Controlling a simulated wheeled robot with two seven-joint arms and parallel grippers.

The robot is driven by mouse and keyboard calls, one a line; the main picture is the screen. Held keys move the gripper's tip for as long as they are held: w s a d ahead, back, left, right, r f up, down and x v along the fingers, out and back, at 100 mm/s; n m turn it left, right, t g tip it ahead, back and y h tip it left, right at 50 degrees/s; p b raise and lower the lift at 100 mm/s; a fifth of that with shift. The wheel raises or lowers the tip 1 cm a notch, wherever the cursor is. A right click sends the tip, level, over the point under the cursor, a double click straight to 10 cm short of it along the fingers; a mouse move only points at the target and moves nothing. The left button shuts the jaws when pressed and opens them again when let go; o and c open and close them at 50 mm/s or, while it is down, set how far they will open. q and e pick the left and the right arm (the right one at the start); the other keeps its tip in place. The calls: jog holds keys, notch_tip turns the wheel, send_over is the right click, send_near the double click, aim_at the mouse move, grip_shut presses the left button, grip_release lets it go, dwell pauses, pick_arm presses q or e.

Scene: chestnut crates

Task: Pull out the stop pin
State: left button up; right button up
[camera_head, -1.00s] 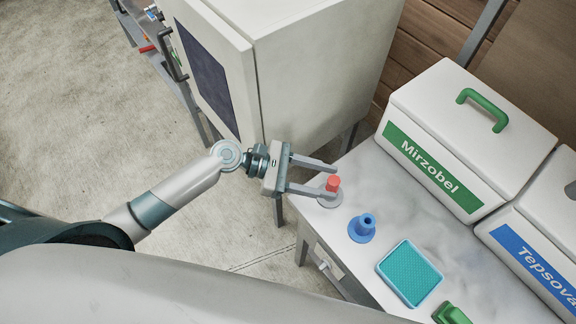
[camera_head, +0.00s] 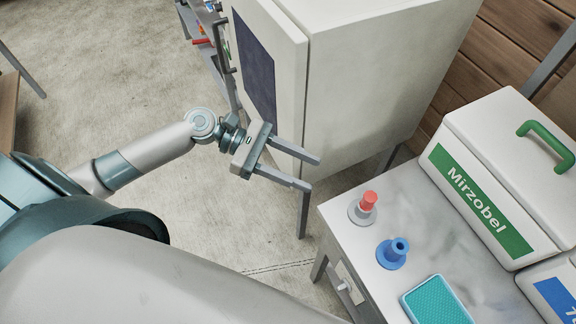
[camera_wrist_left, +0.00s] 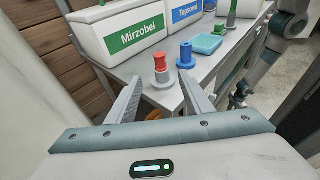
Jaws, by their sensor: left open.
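A red-topped pin (camera_head: 368,201) stands upright in a round grey base at the near left corner of the table; no label confirms it as the stop pin. It also shows in the left wrist view (camera_wrist_left: 160,63), beyond the gap between the fingers. My left gripper (camera_head: 313,174) is open and empty, left of the table edge and clear of the pin. Its fingers also frame the left wrist view (camera_wrist_left: 160,90). What seems to be my right arm shows at the right of the wrist view; its jaws cannot be made out.
A blue flared piece (camera_head: 392,253) and a teal pad (camera_head: 438,302) share the table (camera_head: 345,225) with the red-topped pin. A white Mirzobel crate (camera_head: 500,140) stands behind. A white cabinet (camera_head: 365,75) stands beyond my left gripper. Floor is open at the left.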

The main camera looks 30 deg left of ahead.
pick_arm(q)
jog(key=shift+b+v, duration=0.35)
jog(key=shift+v, duration=1.35)
